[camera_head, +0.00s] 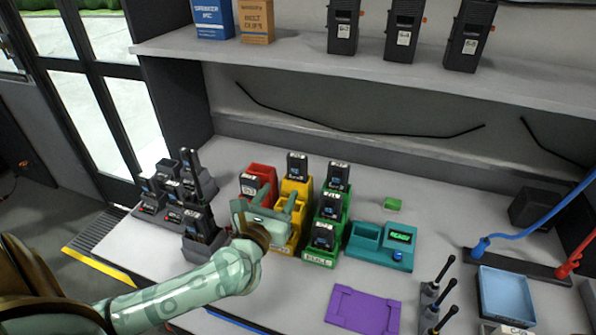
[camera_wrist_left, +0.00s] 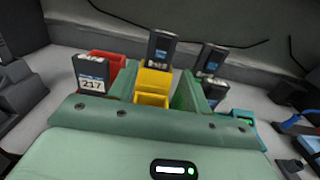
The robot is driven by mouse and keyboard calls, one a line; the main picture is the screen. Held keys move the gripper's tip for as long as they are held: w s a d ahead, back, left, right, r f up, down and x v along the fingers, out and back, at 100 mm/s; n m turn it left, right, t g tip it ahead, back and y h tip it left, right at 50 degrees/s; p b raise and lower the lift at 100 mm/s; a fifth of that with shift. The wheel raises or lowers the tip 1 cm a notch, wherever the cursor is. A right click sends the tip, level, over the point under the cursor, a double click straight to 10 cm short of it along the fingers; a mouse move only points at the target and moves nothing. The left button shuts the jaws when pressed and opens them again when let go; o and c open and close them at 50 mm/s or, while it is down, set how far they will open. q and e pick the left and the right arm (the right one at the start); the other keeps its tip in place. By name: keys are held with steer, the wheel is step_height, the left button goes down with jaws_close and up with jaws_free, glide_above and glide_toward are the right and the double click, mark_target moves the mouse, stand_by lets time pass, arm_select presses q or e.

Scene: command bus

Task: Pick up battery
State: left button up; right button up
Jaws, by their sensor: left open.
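Dark batteries with labels stand upright in coloured holders on the counter. One battery (camera_head: 248,184) is in the red holder (camera_head: 263,172) and reads 217 in the left wrist view (camera_wrist_left: 91,75). Another battery (camera_head: 297,164) is at the back of the yellow holder (camera_head: 288,240); its front slot (camera_wrist_left: 152,98) looks empty. Several batteries (camera_head: 338,176) are in the green holder (camera_head: 318,259). My left gripper (camera_head: 266,208) is open and empty, above the front of the yellow holder, and hides part of the red and yellow holders. My right gripper is not in view.
A dark rack (camera_head: 202,240) with radios or batteries stands at left. A shelf (camera_head: 300,66) overhangs the back.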

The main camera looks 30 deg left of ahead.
mark_target(295, 169)
arm_select(q)
steer(key=b+x, duration=0.1)
steer(key=x, duration=0.7)
steer(key=shift+w, duration=0.15)
steer(key=shift+d, duration=0.1)
jaws_close()
